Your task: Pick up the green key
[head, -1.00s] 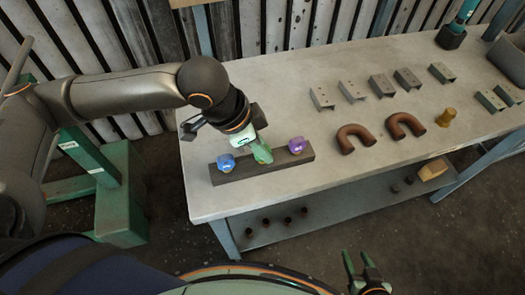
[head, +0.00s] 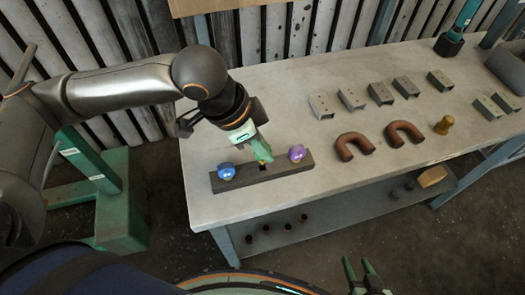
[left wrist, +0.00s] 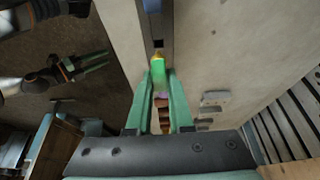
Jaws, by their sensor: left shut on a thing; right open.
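A dark wooden block (head: 285,172) lies near the left front of the table. The blue key (head: 227,171) stands in it at the left and the purple key (head: 297,153) at the right. My left gripper (head: 262,152) is over the middle, shut on the green key (head: 264,158), which its fingers mostly hide. A dark slot shows in the block just under the key. In the left wrist view the key's yellow-green part (left wrist: 158,68) shows between the fingertips. My right gripper (head: 362,272) is open and empty, low in front of the table.
Two brown U-shaped pipes (head: 355,146), a brass piece (head: 444,125) and several grey metal brackets (head: 380,93) are on the table to the right. A lower shelf (head: 340,208) holds small dark parts and a yellow block (head: 431,177). The table's left back is clear.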

